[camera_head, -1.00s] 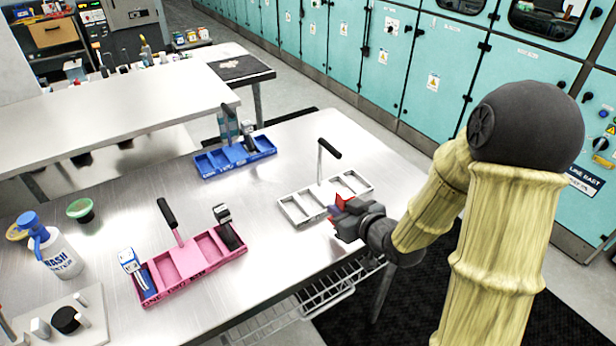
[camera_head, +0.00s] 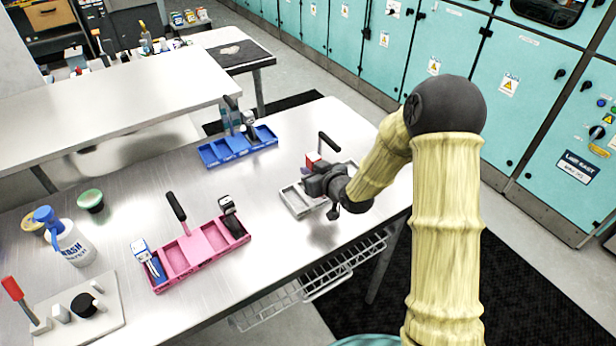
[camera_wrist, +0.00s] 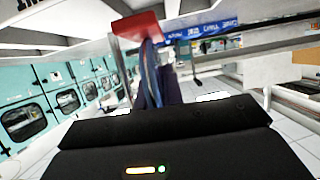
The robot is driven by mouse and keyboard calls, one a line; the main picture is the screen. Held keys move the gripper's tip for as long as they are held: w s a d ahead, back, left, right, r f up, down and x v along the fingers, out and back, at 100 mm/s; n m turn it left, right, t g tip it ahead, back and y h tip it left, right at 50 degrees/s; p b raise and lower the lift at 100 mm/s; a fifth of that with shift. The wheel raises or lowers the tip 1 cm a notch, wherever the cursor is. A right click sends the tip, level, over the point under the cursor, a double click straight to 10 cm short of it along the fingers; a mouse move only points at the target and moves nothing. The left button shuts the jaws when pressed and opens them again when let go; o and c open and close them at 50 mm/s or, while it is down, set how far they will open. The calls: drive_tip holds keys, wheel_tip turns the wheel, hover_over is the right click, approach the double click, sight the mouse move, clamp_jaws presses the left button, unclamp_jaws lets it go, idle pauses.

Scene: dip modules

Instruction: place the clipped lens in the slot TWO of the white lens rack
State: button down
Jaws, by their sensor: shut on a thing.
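The white lens rack (camera_head: 297,202) lies on the steel bench, right of centre in the head view. It has open compartments and a dark-handled post. My gripper (camera_head: 314,170) is over the rack and hides its middle and right part. It is shut on the clipped lens, whose red clip (camera_head: 312,158) shows just beyond the jaws. In the wrist view the red clip (camera_wrist: 138,26) is at the top, with bluish strips below it. I cannot tell the height above the rack, and the slot labels are not readable.
A pink rack (camera_head: 203,252) with a blue-white clip and a dark clip stands to the left. A blue rack (camera_head: 238,148) with upright clips stands behind. A wash bottle (camera_head: 68,240) is at far left. Bare bench lies between the racks.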

drive_tip(key=shift+w+a, duration=0.15)
drive_tip(key=shift+w, duration=0.05)
drive_tip(key=shift+w+a+f, duration=0.15)
drive_tip(key=shift+w+f, duration=0.05)
drive_tip(key=shift+f, duration=0.05)
drive_tip(key=shift+f+p, duration=0.6)
drive_tip(key=shift+f, duration=0.9)
drive_tip(key=shift+f, duration=0.1)
drive_tip(key=shift+f, duration=0.1)
drive_tip(key=c, duration=1.5)
unclamp_jaws()
